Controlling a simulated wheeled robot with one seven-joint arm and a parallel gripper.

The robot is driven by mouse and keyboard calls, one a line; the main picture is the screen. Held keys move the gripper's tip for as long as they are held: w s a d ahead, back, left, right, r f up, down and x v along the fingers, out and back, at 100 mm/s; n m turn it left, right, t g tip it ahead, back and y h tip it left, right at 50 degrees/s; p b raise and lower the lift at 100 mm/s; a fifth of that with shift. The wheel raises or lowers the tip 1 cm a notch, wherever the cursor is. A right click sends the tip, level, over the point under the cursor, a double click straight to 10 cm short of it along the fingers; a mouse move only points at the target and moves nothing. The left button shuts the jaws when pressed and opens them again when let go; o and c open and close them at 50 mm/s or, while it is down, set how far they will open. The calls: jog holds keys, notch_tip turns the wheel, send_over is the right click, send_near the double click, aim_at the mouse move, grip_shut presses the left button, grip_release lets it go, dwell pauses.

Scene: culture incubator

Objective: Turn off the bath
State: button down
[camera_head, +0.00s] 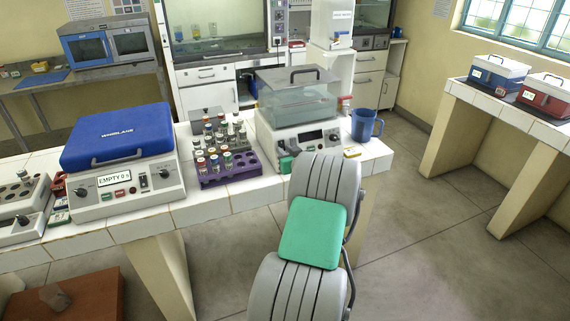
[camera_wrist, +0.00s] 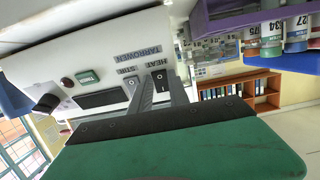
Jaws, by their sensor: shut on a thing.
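The bath (camera_head: 308,137) stands on the tiled bench, a white base with a dark display and a clear lidded tank (camera_head: 297,98) of water above. In the wrist view its front panel (camera_wrist: 110,65) appears turned over, with HEAT and STIR labels. The HEAT switch (camera_wrist: 159,77) lies between my fingers, and the STIR switch (camera_wrist: 131,85) is just left of them. My gripper (camera_wrist: 161,82) is shut on what looks like the HEAT switch; the exact contact is hard to see. In the head view my green gripper (camera_head: 287,163) is at the panel's lower left, partly hidden by my arm.
A purple rack (camera_head: 225,175) of capped vials stands close left of the bath. Further left is a blue-lidded device (camera_head: 120,135) reading EMPTY. The floor at right is clear.

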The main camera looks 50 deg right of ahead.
jog(key=shift+f+t+b, duration=0.3)
jog(key=shift+f+b, duration=0.05)
jog(key=shift+b, duration=0.6)
jog(key=shift+r+h, duration=0.3)
jog(key=shift+w, duration=0.1)
jog(key=c, duration=1.5)
grip_release()
jog(key=shift+f, duration=0.1)
jog(key=shift+s+a, duration=0.1)
jog(key=shift+s, duration=0.2)
jog(key=b+v, duration=0.1)
jog(key=v, duration=0.6)
jog(key=shift+a, duration=0.1)
